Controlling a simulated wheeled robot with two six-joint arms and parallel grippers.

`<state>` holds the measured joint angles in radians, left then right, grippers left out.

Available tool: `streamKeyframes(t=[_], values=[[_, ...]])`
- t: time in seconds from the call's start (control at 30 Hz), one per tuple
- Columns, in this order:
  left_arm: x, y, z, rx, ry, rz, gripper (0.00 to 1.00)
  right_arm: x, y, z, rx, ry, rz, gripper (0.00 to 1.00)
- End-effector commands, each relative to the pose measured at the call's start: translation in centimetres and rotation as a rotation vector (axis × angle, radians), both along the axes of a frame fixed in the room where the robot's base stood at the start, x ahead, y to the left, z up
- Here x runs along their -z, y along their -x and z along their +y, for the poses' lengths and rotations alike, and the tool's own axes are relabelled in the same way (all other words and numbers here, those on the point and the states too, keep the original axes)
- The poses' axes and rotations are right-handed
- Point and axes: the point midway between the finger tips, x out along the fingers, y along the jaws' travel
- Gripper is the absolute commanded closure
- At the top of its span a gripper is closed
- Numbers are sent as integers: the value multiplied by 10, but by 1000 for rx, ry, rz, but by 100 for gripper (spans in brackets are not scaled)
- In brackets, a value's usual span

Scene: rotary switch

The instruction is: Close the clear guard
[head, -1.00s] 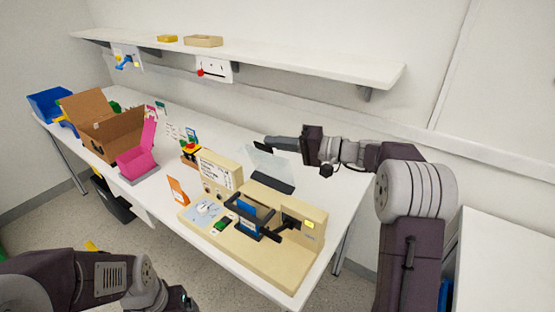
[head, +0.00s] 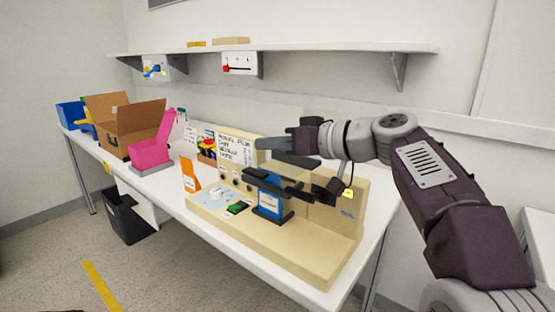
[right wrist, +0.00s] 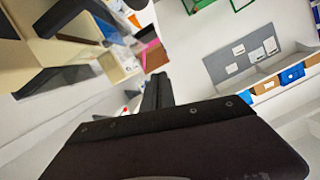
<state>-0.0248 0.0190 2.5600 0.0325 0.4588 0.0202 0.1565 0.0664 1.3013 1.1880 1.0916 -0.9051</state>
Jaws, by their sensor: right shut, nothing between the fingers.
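The beige switch fixture (head: 290,246) stands at the front right of the white table. It has a blue block (head: 269,197) with a black frame or handle above it, and a printed panel at the back left. My right gripper (head: 264,146) is shut and empty, pointing left above the back of the fixture. In the right wrist view its dark fingers (right wrist: 156,92) show with nothing between them. My left gripper is out of view.
A pink open box (head: 152,153), an orange sign (head: 189,175) and a brown carton (head: 137,120) stand to the left on the table (head: 164,192). A wall shelf (head: 300,48) runs behind. A black bin (head: 124,217) stands on the floor.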

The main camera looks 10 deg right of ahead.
Motion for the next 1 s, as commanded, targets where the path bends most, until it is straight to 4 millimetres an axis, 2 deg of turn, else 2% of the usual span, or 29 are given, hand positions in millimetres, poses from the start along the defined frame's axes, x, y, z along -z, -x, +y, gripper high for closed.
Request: streamKeyframes(t=[0.03,0.1,0.4,0.63,1.0], values=[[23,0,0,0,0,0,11,17,4,4,-3,27,-29,100],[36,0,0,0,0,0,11,23,7,7,-3,63,-65,100],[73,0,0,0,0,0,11,42,15,16,-1,179,-179,100],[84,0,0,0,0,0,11,48,17,18,-2,220,-217,100],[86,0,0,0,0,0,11,50,18,19,-3,232,-224,100]])
